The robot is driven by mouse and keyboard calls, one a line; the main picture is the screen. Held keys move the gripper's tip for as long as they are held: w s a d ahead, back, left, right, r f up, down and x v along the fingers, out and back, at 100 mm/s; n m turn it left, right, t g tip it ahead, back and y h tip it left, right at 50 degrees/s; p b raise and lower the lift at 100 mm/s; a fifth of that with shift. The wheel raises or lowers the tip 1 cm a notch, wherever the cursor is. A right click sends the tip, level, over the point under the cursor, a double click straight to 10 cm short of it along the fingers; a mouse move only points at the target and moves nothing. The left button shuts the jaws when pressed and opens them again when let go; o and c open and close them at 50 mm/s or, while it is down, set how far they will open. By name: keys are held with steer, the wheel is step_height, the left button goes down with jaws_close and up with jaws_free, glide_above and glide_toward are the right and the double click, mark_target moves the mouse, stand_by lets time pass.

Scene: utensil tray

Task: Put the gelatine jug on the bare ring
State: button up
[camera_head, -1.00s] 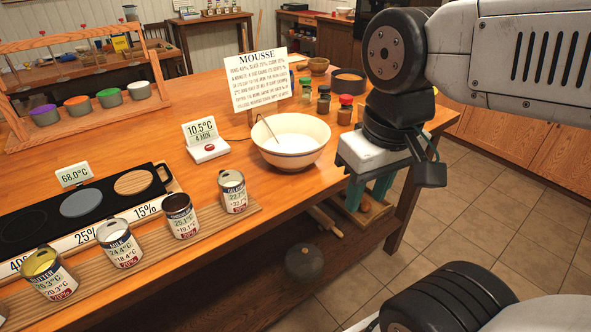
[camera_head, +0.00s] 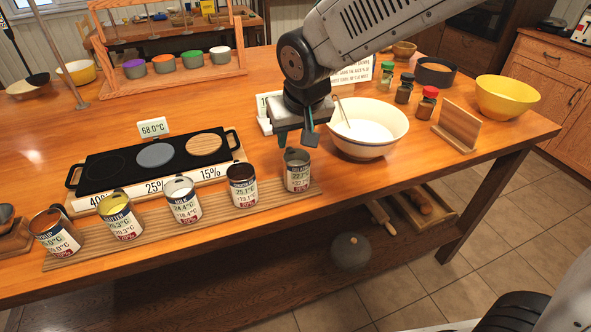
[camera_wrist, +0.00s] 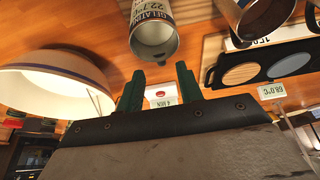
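The gelatine jug (camera_head: 298,172) is a labelled can-like jug standing upright at the right end of a wooden strip (camera_head: 215,205). In the wrist view the gelatine jug (camera_wrist: 153,38) shows just beyond the fingertips. My gripper (camera_head: 296,144) is above it, fingers pointing down; in the wrist view my gripper (camera_wrist: 158,80) is open with nothing between its teal fingers. The black hotplate (camera_head: 82,178) has a dark ring (camera_head: 103,167), a grey-blue ring (camera_head: 155,155) and a wood-coloured ring (camera_head: 204,144). No jug stands on any of them; I cannot tell which is called bare.
Other jugs, including a brown-topped one (camera_head: 242,186), stand left of the gelatine jug. A white bowl (camera_head: 368,148) with a utensil is close on the right. A 68.0°C sign (camera_head: 153,127) stands behind the hotplate. Bare tabletop lies left of the hotplate.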

mark_target(291, 149)
steer(key=x, duration=0.8)
steer(key=shift+c, duration=0.3)
jaws_close()
